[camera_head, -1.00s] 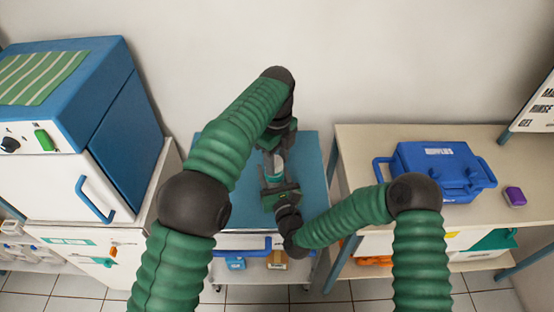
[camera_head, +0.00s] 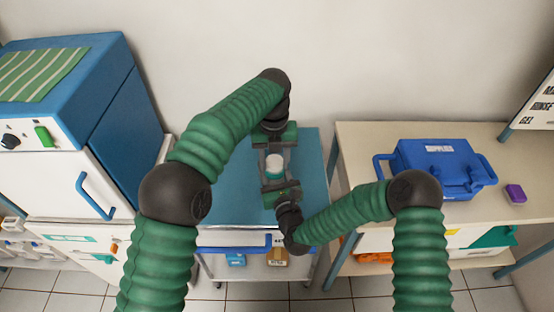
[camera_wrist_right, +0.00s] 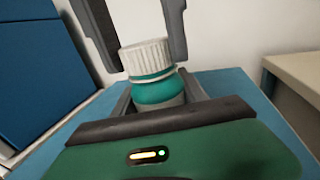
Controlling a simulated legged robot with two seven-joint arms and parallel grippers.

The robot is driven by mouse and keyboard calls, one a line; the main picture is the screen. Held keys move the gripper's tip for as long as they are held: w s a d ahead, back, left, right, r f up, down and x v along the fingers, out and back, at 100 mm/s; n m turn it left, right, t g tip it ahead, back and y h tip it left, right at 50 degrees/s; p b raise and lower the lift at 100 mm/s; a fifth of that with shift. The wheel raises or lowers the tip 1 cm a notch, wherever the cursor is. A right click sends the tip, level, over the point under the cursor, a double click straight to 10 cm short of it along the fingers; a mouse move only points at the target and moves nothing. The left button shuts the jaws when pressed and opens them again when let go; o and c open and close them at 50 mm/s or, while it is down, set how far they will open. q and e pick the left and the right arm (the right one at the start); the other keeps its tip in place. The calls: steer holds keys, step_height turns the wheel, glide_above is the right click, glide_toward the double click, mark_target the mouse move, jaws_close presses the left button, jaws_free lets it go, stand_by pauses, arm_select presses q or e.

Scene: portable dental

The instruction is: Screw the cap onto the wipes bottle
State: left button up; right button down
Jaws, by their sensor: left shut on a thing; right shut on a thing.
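The wipes bottle (camera_wrist_right: 158,90) is teal and stands upright over the blue cart top. Its white ribbed cap (camera_wrist_right: 147,57) sits on top of the neck, with a thin pale ring below it. My left gripper (camera_head: 274,155) reaches in from the far side, and its two dark fingers flank the cap, shut on it. In the right wrist view, the left gripper's fingers (camera_wrist_right: 142,50) come down from above. My right gripper (camera_head: 275,181) is shut around the bottle's lower body from the near side. The bottle's base is hidden by the right gripper.
The blue cart top (camera_head: 240,195) is otherwise clear. A blue and white cabinet (camera_head: 75,130) stands at the left. At the right, a beige table (camera_head: 370,145) holds a blue case (camera_head: 440,165) and a purple box (camera_head: 515,193). A wall is close behind.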

arm_select(q)
steer(key=m, duration=0.4)
steer(key=shift+w+a, duration=0.1)
steer(key=shift+a, duration=0.2)
steer(key=o, duration=1.3)
steer(key=shift+d+r, duration=0.1)
steer(key=shift+r, duration=2.2)
steer(key=shift+c, duration=0.4)
